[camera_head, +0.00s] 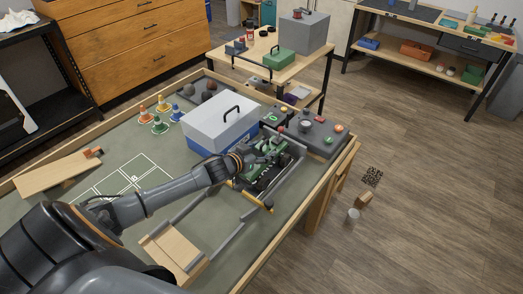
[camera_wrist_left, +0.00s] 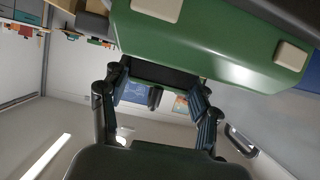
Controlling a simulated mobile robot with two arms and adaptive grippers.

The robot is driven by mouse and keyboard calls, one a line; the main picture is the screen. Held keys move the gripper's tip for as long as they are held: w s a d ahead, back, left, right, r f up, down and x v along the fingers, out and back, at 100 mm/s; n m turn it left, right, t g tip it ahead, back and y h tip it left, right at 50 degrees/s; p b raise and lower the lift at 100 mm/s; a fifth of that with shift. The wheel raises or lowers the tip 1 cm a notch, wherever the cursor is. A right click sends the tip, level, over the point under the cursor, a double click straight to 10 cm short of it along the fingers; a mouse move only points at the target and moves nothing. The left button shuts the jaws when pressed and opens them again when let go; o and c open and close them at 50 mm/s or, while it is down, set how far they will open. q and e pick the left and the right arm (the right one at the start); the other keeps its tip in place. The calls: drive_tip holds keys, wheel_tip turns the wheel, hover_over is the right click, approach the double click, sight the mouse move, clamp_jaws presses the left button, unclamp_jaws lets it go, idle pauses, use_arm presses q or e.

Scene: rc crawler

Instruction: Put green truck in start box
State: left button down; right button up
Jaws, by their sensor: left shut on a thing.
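The green truck (camera_head: 262,178), with black wheels, is at the right side of the mat table, beside grey rails. My left gripper (camera_head: 262,158) is shut on it from above, and the hand hides part of the truck. In the left wrist view the green body (camera_wrist_left: 200,40) fills the top, with the fingers of my left gripper (camera_wrist_left: 160,98) against its near edge. White outlined boxes (camera_head: 128,178) are marked on the mat at the left; I cannot tell which is the start box. My right gripper is out of view.
A white and blue cooler (camera_head: 220,124) stands just behind the truck. Small cones (camera_head: 160,115) stand behind the outlined boxes. A wooden ramp (camera_head: 58,173) lies at the left and another wooden piece (camera_head: 172,250) in front. A grey control panel (camera_head: 318,136) is at the right.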

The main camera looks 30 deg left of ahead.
use_arm(q)
drive_tip(key=shift+w, duration=0.1)
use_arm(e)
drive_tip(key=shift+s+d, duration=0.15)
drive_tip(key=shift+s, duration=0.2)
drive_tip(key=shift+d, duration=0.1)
use_arm(q)
drive_tip(key=shift+f, duration=0.3)
drive_tip(key=shift+s+d+f+b, duration=0.1)
drive_tip(key=shift+s+f+b, duration=0.25)
drive_tip(key=shift+f, duration=0.15)
drive_tip(key=shift+c, duration=1.7)
unclamp_jaws()
drive_tip(key=shift+f, duration=0.2)
drive_tip(key=shift+w+r, duration=0.15)
drive_tip(key=shift+r, duration=0.4)
drive_tip(key=v, duration=1.2)
drive_tip(key=shift+r+p, duration=0.3)
drive_tip(key=shift+r, duration=0.05)
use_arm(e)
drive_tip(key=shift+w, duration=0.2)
